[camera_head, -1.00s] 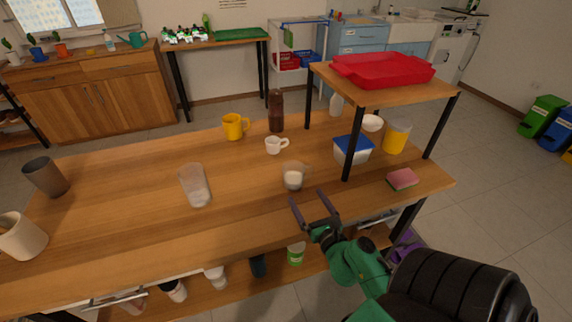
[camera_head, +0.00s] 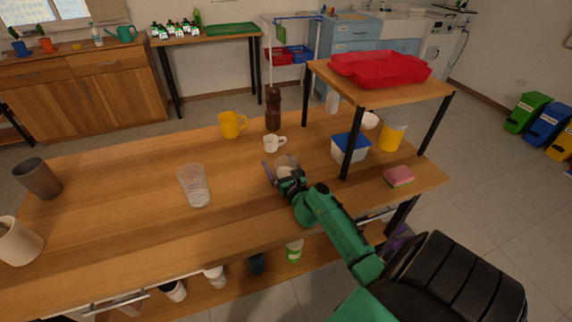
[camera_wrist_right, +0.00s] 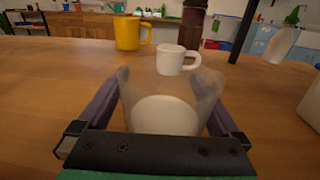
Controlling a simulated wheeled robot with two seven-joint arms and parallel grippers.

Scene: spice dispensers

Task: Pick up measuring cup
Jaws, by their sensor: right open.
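The measuring cup (camera_wrist_right: 166,112) is a clear, see-through cup with a white base or contents at its bottom. It stands upright on the wooden table, and in the head view my right gripper (camera_head: 280,163) largely covers it. In the right wrist view my right gripper's open fingers lie on either side of the cup, low along its wall. Whether they touch it cannot be told. Another clear tumbler (camera_head: 194,186) stands farther left on the table. My left gripper is not in view.
A white mug (camera_head: 274,143) stands just beyond the cup, with a yellow mug (camera_head: 232,125) and a dark brown grinder (camera_head: 273,110) behind. A shelf with a red tray (camera_head: 380,68) rises at right, over a blue-lidded box (camera_head: 350,148). A sponge (camera_head: 398,176) lies near the right edge.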

